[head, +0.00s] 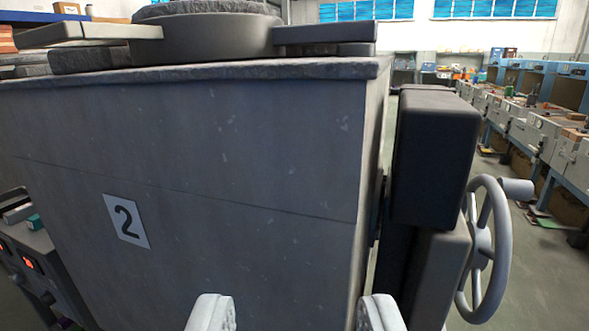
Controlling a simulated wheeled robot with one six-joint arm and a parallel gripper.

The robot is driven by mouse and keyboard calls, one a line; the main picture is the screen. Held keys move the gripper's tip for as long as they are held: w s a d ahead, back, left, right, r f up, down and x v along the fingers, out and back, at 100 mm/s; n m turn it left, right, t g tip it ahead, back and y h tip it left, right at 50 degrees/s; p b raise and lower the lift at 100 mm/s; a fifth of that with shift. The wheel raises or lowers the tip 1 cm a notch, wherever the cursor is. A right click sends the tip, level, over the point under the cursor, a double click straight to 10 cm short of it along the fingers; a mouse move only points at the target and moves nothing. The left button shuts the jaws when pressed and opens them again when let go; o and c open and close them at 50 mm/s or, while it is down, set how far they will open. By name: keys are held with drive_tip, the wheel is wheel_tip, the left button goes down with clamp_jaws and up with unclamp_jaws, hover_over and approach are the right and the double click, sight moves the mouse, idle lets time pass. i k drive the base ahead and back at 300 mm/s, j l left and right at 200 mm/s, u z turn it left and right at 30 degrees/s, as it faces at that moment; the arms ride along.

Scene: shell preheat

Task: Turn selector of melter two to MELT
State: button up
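Melter two (220,150) is a large grey block filling the middle and left of the view, with a white plate marked "2" (126,221) on its face. A dark control panel (35,265) with glowing red-orange lights stands at the lower left edge, partly cut off. I cannot make out a selector or a MELT mark on it. My gripper (295,315) shows at the bottom centre as two pale fingers set wide apart, with nothing between them. It is in front of the melter's face, to the right of the plate and the panel.
A dark grey box-shaped housing (433,155) stands at the melter's right side. A grey handwheel (484,250) with a handle sticks out beside it. Benches (545,140) with clutter line the right background. Open floor (545,275) shows at the lower right.

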sight(47, 299)
drive_tip(key=i+j+u, duration=0.2)
drive_tip(key=j, duration=0.2)
drive_tip(key=i+j+u, duration=0.2)
drive_tip(key=j, duration=0.2)
drive_tip(key=i+j+u, duration=0.2)
drive_tip(key=j, duration=0.2)
drive_tip(key=i+j+u, duration=0.2)
drive_tip(key=j, duration=0.15)
drive_tip(key=k+u, duration=0.1)
drive_tip(key=u, duration=0.2)
